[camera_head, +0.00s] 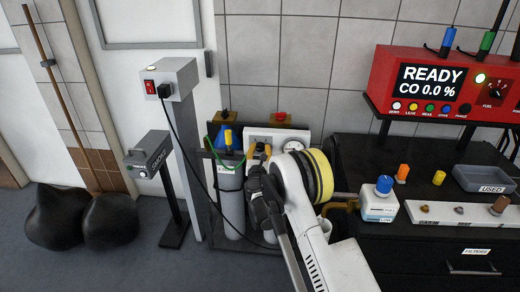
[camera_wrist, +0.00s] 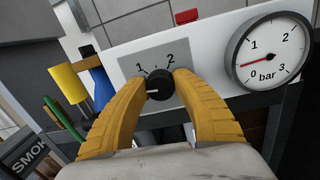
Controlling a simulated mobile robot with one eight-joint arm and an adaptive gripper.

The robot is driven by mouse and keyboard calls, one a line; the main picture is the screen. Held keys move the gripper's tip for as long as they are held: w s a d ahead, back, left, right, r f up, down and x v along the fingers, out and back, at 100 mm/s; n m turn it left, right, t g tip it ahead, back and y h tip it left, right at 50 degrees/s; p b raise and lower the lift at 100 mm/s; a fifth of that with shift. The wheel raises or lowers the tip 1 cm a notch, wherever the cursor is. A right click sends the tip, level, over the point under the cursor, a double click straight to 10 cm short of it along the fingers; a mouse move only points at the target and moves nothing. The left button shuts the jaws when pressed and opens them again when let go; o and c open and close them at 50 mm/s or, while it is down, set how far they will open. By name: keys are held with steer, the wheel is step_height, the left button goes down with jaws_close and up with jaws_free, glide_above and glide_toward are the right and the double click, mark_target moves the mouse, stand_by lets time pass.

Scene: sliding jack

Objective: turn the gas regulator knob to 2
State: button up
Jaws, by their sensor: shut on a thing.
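The black regulator knob (camera_wrist: 160,84) sits on a grey plate marked 1 and 2 on the white panel (camera_wrist: 215,55). Its white mark points left, below the 1, not at the 2. My gripper (camera_wrist: 161,84) has one yellow finger on each side of the knob and is shut on it. The round pressure gauge (camera_wrist: 270,52) is to the right, its red needle at the low end near 0. In the head view my gripper (camera_head: 261,151) is at the panel, and the knob is hidden behind it; the gauge (camera_head: 295,146) shows partly.
Gas cylinders (camera_head: 229,190) stand in a rack below the panel, close to my gripper. A grey post (camera_head: 180,130) with a red switch and a black cable is to the left. A red analyser (camera_head: 440,85) and a dark cabinet (camera_head: 440,240) with small parts are to the right.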

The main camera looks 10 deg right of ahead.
steer(key=m, duration=0.4)
steer(key=shift+m, duration=0.4)
steer(key=m, duration=0.3)
steer(key=shift+d+m+h, duration=0.1)
steer(key=shift+m+h, duration=0.2)
steer(key=shift+m, duration=0.1)
steer(key=m, duration=0.7)
steer(key=shift+f+m+h, duration=0.15)
steer(key=shift+m+h, duration=0.15)
steer(key=m, duration=0.4)
steer(key=shift+m+g, duration=0.3)
steer(key=shift+m, duration=0.1)
steer(key=shift+f+m+h, duration=0.1)
steer(key=shift+m+h, duration=0.2)
steer(key=shift+m, duration=2)
steer(key=o, duration=1.2)
